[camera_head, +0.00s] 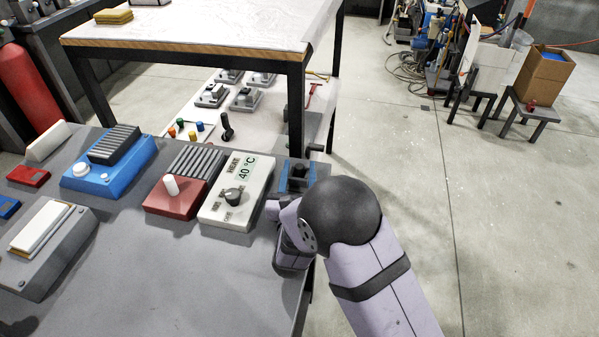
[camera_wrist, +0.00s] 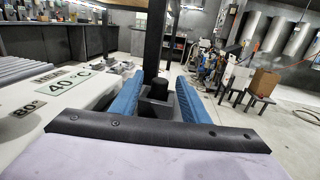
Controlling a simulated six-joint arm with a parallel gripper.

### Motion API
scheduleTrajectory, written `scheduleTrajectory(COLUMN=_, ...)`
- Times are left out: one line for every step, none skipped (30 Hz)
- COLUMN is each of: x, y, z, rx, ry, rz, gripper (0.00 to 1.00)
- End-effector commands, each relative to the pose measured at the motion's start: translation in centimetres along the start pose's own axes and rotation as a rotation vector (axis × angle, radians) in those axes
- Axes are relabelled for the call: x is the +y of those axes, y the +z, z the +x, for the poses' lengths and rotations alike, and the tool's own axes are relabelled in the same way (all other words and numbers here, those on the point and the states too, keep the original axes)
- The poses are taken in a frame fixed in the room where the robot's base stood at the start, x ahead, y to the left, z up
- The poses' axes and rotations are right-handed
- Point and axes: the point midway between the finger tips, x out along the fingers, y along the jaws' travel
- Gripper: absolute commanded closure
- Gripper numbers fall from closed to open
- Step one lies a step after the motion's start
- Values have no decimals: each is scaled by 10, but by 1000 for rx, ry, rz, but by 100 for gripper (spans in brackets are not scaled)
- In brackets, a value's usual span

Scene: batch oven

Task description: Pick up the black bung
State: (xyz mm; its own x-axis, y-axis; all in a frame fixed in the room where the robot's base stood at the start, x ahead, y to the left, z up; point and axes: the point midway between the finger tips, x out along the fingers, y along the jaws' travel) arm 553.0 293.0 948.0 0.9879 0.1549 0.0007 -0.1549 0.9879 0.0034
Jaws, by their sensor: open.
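The black bung (camera_wrist: 159,88) shows in the wrist view as a short dark cylinder standing upright on a dark block. It also shows in the head view (camera_head: 299,170), near the far right edge of the grey bench. My gripper (camera_head: 297,182) is open and low over that corner. Its two blue fingers (camera_wrist: 160,80) stand on either side of the bung in the wrist view, with a gap visible at each side. Whether either finger touches it I cannot tell. The block under the bung is partly hidden by the fingers and wrist.
A white heater box (camera_head: 236,195) reading 40 °C with a black knob stands just left of my gripper. A red box (camera_head: 172,198) and a blue box (camera_head: 105,172) are farther left. A white-topped table (camera_head: 200,25) stands behind.

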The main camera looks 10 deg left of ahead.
Motion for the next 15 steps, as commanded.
scheduleTrajectory(x=-1, y=2, z=6, rx=0, ry=-1, rz=0, gripper=58)
scheduleTrajectory(x=-1, y=2, z=9, rx=0, ry=-2, rz=1, gripper=58)
scheduleTrajectory(x=-1, y=2, z=15, rx=0, ry=-3, rz=0, gripper=58)
scheduleTrajectory(x=-1, y=2, z=19, rx=-1, ry=-4, rz=1, gripper=58)
scheduleTrajectory(x=-1, y=2, z=23, rx=0, ry=-3, rz=1, gripper=58)
scheduleTrajectory(x=-1, y=2, z=28, rx=0, ry=-2, rz=1, gripper=58)
scheduleTrajectory(x=-1, y=2, z=32, rx=0, ry=-2, rz=0, gripper=58)
scheduleTrajectory(x=-1, y=2, z=36, rx=-1, ry=-3, rz=1, gripper=58)
scheduleTrajectory(x=-1, y=2, z=40, rx=0, ry=-3, rz=0, gripper=58)
scheduleTrajectory(x=-1, y=1, z=43, rx=0, ry=-2, rz=0, gripper=58)
scheduleTrajectory(x=-1, y=1, z=45, rx=1, ry=-2, rz=0, gripper=58)
scheduleTrajectory(x=-1, y=1, z=48, rx=0, ry=-1, rz=0, gripper=58)
scheduleTrajectory(x=0, y=1, z=49, rx=-1, ry=-1, rz=0, gripper=58)
scheduleTrajectory(x=-1, y=1, z=50, rx=-1, ry=-1, rz=-1, gripper=58)
scheduleTrajectory(x=-1, y=1, z=51, rx=0, ry=-1, rz=-1, gripper=58)
